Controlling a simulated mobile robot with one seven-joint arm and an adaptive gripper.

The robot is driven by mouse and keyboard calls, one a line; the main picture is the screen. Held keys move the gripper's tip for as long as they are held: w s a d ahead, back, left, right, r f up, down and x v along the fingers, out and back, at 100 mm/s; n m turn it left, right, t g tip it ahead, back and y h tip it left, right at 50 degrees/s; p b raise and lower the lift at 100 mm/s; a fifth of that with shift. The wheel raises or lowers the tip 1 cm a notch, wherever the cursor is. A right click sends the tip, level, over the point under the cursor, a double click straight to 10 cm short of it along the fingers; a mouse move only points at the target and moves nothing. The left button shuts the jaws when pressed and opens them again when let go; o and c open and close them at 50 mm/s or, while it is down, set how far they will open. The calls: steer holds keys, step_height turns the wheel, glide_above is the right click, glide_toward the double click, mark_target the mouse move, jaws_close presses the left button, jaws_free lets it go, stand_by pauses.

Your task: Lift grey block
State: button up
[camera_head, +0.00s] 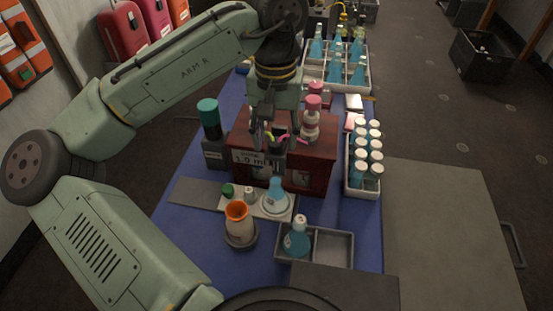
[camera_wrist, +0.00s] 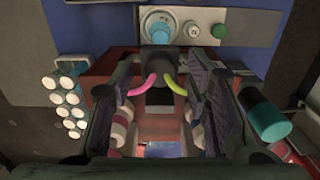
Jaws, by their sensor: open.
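My gripper (camera_head: 276,132) is open and points down over the red-brown cabinet (camera_head: 318,149) in the head view. In the wrist view its two dark fingers stand wide apart. A dark grey block-shaped piece (camera_wrist: 160,94) shows between them there, with a curved pink piece on its left and a yellow-green one on its right. I cannot tell whether it touches the fingers or rests on the cabinet. Another grey block (camera_head: 214,154) stands beside the cabinet's left side, under a dark bottle with a teal cap (camera_head: 208,105).
Pink-capped bottles (camera_head: 312,118) stand close to the right of my gripper. A rack of white-capped vials (camera_head: 363,190) is further right. In front are a blue flask (camera_head: 275,196), an orange-rimmed vessel (camera_head: 238,213) and a grey tray (camera_head: 333,248). Blue tabletop (camera_head: 185,240) is bare at front left.

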steer(key=shift+r+p, duration=0.3)
steer(key=shift+r, duration=3.1)
